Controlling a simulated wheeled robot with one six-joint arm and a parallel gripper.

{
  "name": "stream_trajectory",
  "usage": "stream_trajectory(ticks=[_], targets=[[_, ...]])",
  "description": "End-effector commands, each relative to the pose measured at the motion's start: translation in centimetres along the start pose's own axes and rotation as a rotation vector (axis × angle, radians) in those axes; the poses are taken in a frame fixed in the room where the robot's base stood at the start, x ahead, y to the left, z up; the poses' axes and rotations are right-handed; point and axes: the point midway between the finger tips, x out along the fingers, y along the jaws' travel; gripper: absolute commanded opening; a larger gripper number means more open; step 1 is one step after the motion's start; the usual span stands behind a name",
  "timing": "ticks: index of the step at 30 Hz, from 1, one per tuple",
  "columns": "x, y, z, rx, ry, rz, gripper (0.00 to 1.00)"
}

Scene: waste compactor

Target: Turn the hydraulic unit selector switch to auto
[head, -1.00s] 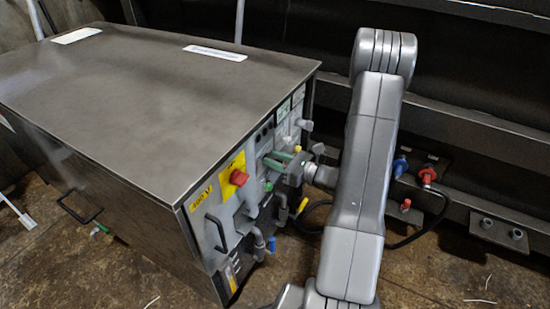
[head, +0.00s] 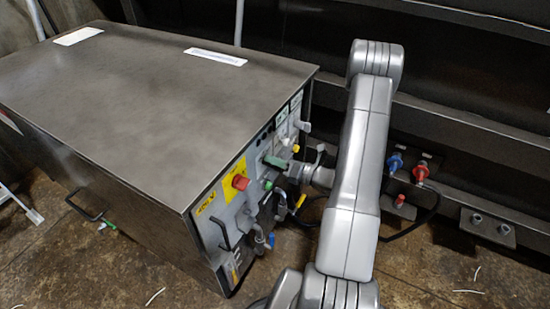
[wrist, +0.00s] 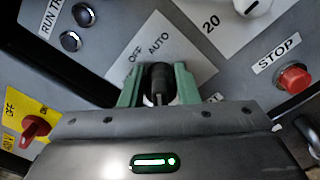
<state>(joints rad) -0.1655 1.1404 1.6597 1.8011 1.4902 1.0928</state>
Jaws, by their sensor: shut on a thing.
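The hydraulic unit (head: 150,95) is a dark grey metal cabinet filling the left of the head view, with controls on its right end. In the wrist view, the black selector switch (wrist: 157,80) sits on a white plate (wrist: 168,46) marked OFF and AUTO. My gripper (wrist: 157,88) has green fingers, one on each side of the switch knob, and is shut on it. In the head view, my gripper (head: 277,162) reaches the panel from the right. The knob's lower part and its exact pointing are hidden by the fingers and gripper body.
In the wrist view, a red STOP button (wrist: 293,78) is at right, a red rotary switch (wrist: 35,127) on a yellow plate at left, and a white knob (wrist: 252,6) at top. Blue and red hose fittings (head: 420,172) stand behind my arm. A handle (head: 224,234) projects from the panel.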

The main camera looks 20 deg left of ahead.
Motion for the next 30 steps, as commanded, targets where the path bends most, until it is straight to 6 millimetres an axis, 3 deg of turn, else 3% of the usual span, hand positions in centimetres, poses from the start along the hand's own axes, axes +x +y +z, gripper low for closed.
stream_trajectory(ticks=[17, 18, 19, 30], targets=[[-0.04, -0.09, -0.06, 0.042, 0.001, -0.001, 0.06], [-0.04, -0.09, -0.06, 0.042, 0.001, -0.001, 0.31], [-0.04, -0.09, -0.06, 0.042, 0.001, -0.001, 0.34], [-0.61, -0.11, 0.01, 0.040, 0.000, -0.002, 0.34]])
